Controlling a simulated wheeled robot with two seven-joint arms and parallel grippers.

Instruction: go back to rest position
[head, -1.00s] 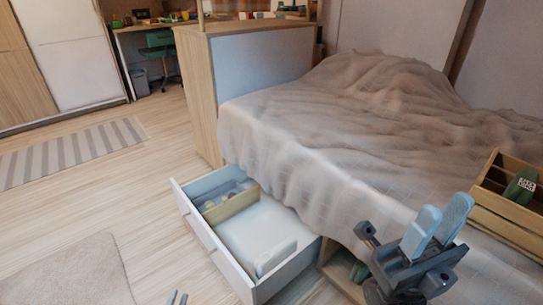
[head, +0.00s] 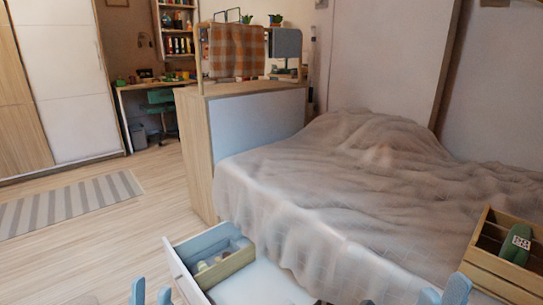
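My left gripper (head: 151,293) shows at the bottom edge, left of the open drawer (head: 182,271). Its two blue fingers stand apart with nothing between them. My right gripper (head: 444,292) shows at the bottom edge in front of the bed, left of the wooden crate. Its fingers are apart with a gap and hold nothing I can see. The rest of both grippers is cut off by the frame's lower edge.
The drawer under the bed (head: 320,200) is pulled out and holds a wooden organiser (head: 232,268) with small items. A divided wooden crate (head: 488,262) with a green item (head: 516,243) sits on the bed's right. Floor at left is clear around a striped rug (head: 70,204).

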